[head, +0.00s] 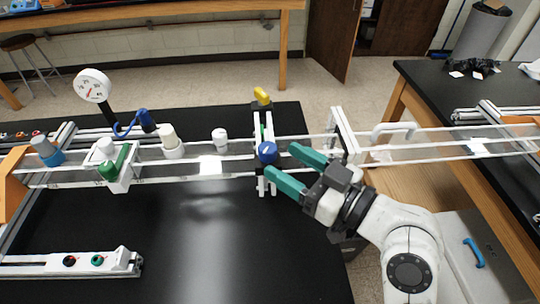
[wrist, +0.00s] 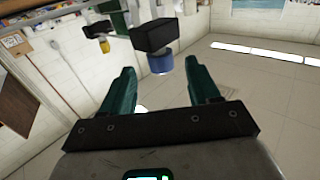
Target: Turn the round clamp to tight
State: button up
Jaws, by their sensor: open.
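The blue round knob (head: 267,152), which looks like the round clamp, sits on the front of an upright bracket (head: 259,180) on the frame rails. In the wrist view the blue knob (wrist: 161,63) shows below a black block (wrist: 157,36), ahead of and between my fingertips. My gripper (head: 281,160) has two teal fingers, spread apart and empty. Its tips are close to the knob, just right of it in the head view. I cannot tell whether either finger touches it. The knob's turn position is not readable.
A yellow handle (head: 262,96) tops the same bracket. Along the rails to the left are a white knob (head: 220,138), a green handle (head: 115,164) and a dial gauge (head: 92,86). A white end plate (head: 343,135) stands right, near my gripper.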

jog(key=v, duration=0.3)
jog(key=shift+s+d+b, duration=0.2)
jog(key=shift+s+b, duration=0.05)
jog(key=shift+b, duration=0.1)
